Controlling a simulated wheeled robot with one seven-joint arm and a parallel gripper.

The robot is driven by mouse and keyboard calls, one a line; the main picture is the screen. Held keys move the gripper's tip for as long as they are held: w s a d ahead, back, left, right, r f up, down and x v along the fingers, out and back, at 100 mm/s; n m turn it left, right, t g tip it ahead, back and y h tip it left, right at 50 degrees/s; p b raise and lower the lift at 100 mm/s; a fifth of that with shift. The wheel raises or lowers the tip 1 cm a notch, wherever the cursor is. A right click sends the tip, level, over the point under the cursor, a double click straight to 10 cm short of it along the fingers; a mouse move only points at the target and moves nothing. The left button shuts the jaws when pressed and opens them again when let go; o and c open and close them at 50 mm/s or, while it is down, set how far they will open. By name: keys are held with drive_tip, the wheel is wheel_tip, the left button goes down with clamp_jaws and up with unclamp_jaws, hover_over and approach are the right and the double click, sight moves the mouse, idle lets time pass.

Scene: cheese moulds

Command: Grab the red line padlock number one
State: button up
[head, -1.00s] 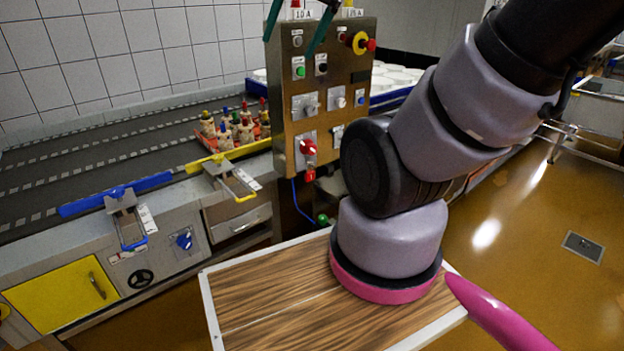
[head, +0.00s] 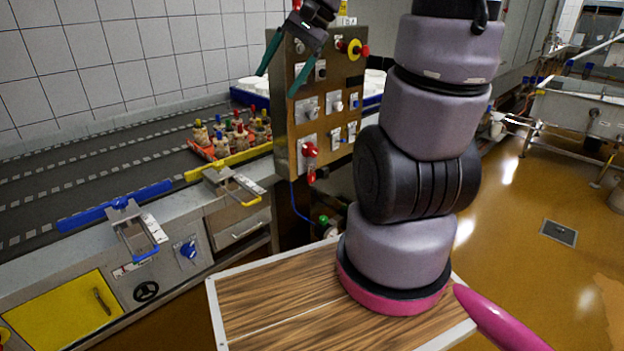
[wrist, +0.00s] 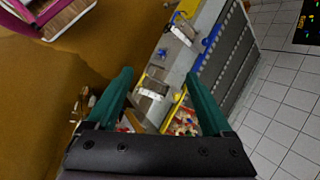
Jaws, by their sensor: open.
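A small red piece (head: 312,176), which looks like a padlock, hangs below a red knob (head: 310,150) low on the steel control panel (head: 289,139). I cannot read a number on it. My gripper (head: 276,84) is in front of the panel's upper left part, above and left of the red piece. Its two green fingers are apart with nothing between them. The open fingers also show in the wrist view (wrist: 158,73), pointing over the conveyor's side. I cannot make out the padlock in the wrist view.
An orange tray (head: 201,152) of bottles with coloured tops stands on the conveyor (head: 90,171), left of the panel. A yellow-and-red button (head: 354,48) sticks out at the panel's upper right. Blue (head: 140,249) and yellow (head: 246,193) handles jut from the conveyor's front. Brown floor is open at right.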

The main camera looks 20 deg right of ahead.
drive_tip(key=w+d+f+m+t+y, duration=0.35)
drive_tip(key=w+d+f+m, duration=0.2)
drive_tip(key=w+f, duration=0.4)
drive_tip(key=w+d+f+m+t+y, duration=0.2)
drive_tip(key=w+d+f+m+y, duration=0.3)
drive_tip(key=w+f, duration=0.45)
drive_tip(key=m+t+h, duration=0.9)
drive_tip(key=m, duration=0.5)
approach(313, 175)
drive_tip(key=shift+n, duration=0.25)
drive_tip(key=x, duration=0.9)
drive_tip(key=shift+w+a+f, duration=0.1)
drive_tip(key=shift+w+f, duration=0.05)
drive_tip(key=shift+c, duration=0.3)
clamp_jaws()
